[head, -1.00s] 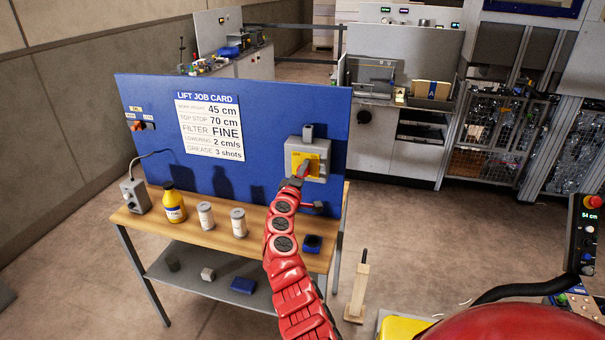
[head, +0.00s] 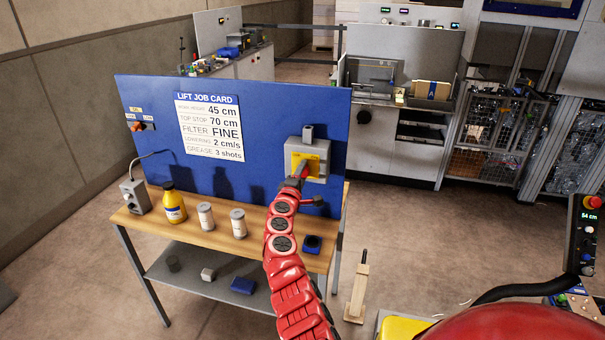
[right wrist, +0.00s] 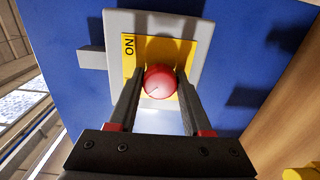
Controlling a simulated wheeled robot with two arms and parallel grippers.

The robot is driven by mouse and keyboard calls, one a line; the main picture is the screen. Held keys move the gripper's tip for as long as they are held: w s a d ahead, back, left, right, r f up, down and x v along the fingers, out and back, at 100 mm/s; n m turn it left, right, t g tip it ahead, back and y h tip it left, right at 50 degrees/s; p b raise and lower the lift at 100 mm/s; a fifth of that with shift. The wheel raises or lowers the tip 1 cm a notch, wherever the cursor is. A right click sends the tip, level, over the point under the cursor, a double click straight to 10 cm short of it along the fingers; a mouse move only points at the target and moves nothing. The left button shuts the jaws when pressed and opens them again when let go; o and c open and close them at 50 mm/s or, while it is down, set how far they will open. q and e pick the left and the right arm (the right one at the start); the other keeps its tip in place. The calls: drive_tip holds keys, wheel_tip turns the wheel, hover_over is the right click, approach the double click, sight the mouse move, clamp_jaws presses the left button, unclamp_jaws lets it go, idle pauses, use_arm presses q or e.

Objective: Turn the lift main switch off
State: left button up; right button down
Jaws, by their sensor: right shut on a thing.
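The lift main switch is a grey box (head: 293,158) with a yellow plate (head: 324,160), mounted on the right of the blue panel (head: 240,115). In the right wrist view its red knob (right wrist: 160,82) sits on the yellow plate (right wrist: 187,52), with the word ON beside it. My right gripper (right wrist: 160,88) is shut on the red knob, one finger on each side. In the head view my red right arm reaches up to the switch, and the gripper (head: 300,172) partly hides the knob. My left gripper is not in view.
Below the panel, a wooden bench (head: 190,228) holds a yellow bottle (head: 173,205), two pale cans and a blue item (head: 312,244). A job card (head: 208,125) hangs on the panel. A wooden post (head: 358,290) stands on the floor at right.

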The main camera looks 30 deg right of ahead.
drive_tip(key=shift+c, duration=1.6)
unclamp_jaws()
drive_tip(key=b+v, duration=0.1)
drive_tip(key=v, duration=1.6)
drive_tip(key=shift+a, duration=0.2)
drive_tip(key=shift+s, duration=0.15)
